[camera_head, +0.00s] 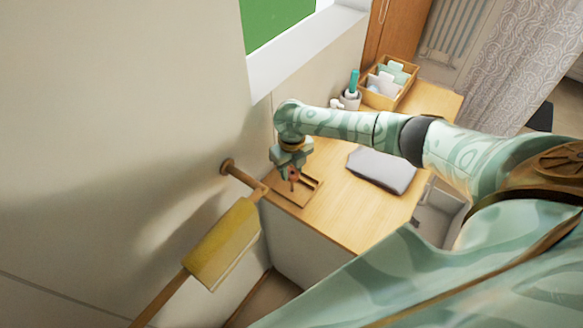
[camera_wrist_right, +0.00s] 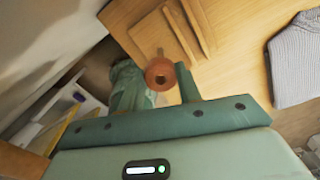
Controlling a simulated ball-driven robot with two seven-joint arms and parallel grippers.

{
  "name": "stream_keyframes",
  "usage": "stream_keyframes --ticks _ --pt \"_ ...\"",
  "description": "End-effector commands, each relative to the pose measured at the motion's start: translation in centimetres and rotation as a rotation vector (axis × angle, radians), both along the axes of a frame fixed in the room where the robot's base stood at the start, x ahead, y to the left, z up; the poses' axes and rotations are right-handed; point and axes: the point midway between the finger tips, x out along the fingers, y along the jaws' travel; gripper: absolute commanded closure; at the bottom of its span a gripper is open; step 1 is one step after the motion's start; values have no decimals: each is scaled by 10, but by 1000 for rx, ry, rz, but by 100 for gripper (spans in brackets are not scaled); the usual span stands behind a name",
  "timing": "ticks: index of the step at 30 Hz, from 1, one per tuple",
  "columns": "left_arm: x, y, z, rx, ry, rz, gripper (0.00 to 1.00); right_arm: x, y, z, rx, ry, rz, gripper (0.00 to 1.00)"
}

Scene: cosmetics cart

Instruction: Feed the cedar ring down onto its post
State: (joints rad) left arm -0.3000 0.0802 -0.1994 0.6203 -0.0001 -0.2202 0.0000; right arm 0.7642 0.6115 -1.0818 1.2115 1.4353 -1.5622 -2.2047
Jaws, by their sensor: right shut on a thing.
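My right gripper (camera_head: 292,181) points down over the wooden board (camera_head: 303,200) at the near left corner of the desk. It is shut on the reddish-brown cedar ring (camera_wrist_right: 160,72), whose hole shows in the right wrist view. A thin, pale upright piece (camera_wrist_right: 159,51), perhaps the post, shows just beyond the ring; the ring hides part of it. My left gripper is not in view.
A folded grey cloth (camera_head: 382,170) lies on the desk to the right. A wooden organiser (camera_head: 408,84) and a small cup (camera_head: 350,99) stand at the back. A wall rail with a yellow towel (camera_head: 222,245) is close to the board's left. The desk front is clear.

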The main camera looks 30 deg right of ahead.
Motion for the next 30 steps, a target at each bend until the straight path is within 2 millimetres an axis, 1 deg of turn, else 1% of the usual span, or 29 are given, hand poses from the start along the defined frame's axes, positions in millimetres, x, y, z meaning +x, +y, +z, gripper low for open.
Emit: stream_keyframes --ticks 30 --pt "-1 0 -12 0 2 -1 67 0 0 -16 0 0 0 87"
